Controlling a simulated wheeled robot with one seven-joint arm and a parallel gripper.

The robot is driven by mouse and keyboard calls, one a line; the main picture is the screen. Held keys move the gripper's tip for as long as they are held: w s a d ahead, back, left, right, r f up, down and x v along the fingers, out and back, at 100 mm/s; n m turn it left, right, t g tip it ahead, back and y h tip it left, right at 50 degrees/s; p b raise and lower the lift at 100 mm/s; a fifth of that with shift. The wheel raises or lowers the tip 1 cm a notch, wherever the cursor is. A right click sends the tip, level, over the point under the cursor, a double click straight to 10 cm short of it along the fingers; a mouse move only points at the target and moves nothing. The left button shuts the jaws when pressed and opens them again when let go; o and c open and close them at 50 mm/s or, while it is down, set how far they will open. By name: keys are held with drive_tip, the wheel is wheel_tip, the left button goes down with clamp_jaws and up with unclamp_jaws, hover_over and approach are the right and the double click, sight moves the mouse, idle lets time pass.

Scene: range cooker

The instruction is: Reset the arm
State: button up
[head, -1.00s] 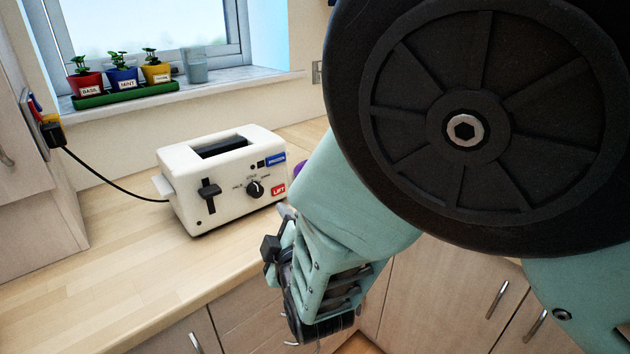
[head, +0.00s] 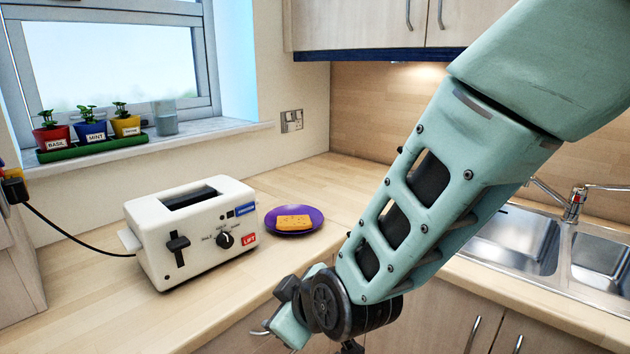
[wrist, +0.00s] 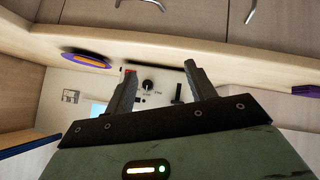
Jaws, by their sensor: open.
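My arm, pale green, reaches across the right half of the head view and bends down in front of the worktop edge. My gripper (wrist: 157,82) shows in the wrist view with its two dark fingers apart and nothing between them. In the head view its fingers are mostly hidden or out of frame below my wrist. The white toaster (head: 192,228) stands on the worktop left of my arm. It also shows beyond the fingers in the wrist view (wrist: 150,100), apart from them.
A purple plate (head: 314,226) with an orange-brown slice (head: 294,222) lies right of the toaster. The worktop (head: 100,305) is bare in front. Potted herbs (head: 90,130) and a glass (head: 166,120) stand on the sill. A sink (head: 525,240) is at right, wall cupboards (head: 370,22) above.

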drive_tip(key=s+d+r+m+g+h, duration=0.2)
drive_tip(key=s+d+g, duration=0.1)
drive_tip(key=s+d, duration=0.6)
drive_tip(key=s+d+r+m+g+h, duration=0.2)
drive_tip(key=s+d+g+h, duration=0.1)
drive_tip(key=s+d, duration=0.7)
drive_tip(key=shift+s+d+r+m+g, duration=0.25)
drive_tip(key=shift+d+m+g, duration=0.15)
drive_tip(key=shift+g, duration=0.3)
